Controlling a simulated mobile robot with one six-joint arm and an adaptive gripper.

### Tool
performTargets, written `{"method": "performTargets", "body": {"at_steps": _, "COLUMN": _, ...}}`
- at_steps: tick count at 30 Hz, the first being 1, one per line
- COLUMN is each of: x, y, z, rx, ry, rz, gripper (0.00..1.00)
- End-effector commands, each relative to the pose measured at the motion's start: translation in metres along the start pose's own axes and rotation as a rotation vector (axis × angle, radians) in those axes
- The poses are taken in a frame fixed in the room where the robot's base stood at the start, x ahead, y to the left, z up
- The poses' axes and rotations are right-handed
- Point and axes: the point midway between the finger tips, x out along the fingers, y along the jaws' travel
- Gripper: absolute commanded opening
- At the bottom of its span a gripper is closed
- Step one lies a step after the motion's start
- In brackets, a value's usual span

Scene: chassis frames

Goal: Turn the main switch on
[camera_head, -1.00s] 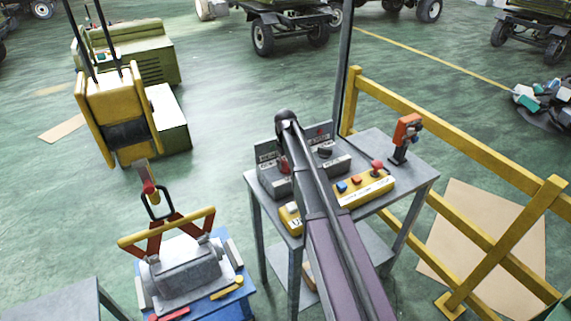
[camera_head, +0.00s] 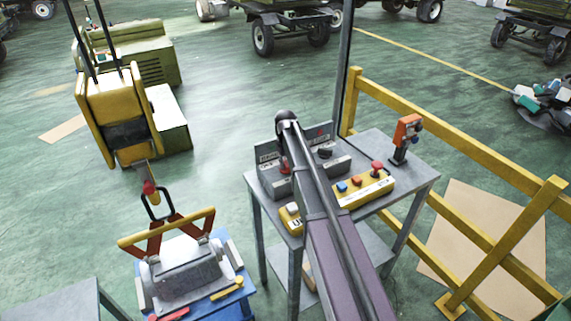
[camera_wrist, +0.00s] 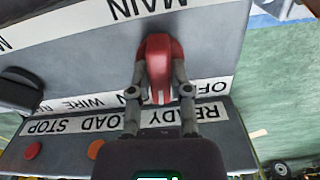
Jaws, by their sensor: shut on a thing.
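The main switch has a red handle (camera_wrist: 158,55) on a grey panel (camera_wrist: 70,65) with a white "MAIN" label, seen upside down in the wrist view. My gripper (camera_wrist: 160,85) has one finger on each side of the handle and is shut on it. The handle lies lengthwise between the fingers, near a partly covered label that shows "OF". In the head view, a bit of the red handle (camera_head: 284,165) shows beside my arm, on the grey switch box on the table. My arm hides most of the gripper there.
The metal table (camera_head: 412,182) also holds a yellow control box (camera_head: 365,188) with buttons and an orange tool (camera_head: 407,130) on a stand. A black knob (camera_wrist: 20,90) sits beside the handle. A yellow railing (camera_head: 450,110) runs behind; a hoist hook hangs left.

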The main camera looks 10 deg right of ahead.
Motion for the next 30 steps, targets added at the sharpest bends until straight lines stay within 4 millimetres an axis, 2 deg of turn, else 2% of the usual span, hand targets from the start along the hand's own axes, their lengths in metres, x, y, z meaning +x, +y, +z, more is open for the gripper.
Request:
{"method": "performTargets", "body": {"at_steps": 18, "x": 0.0004, "y": -0.0004, "z": 0.0014, "rx": 0.516, "ry": -0.002, "rz": 0.0, "gripper": 0.0}}
{"method": "performTargets", "body": {"at_steps": 30, "x": 0.0004, "y": -0.0015, "z": 0.0015, "rx": 0.658, "ry": -0.003, "rz": 0.0, "gripper": 0.0}}
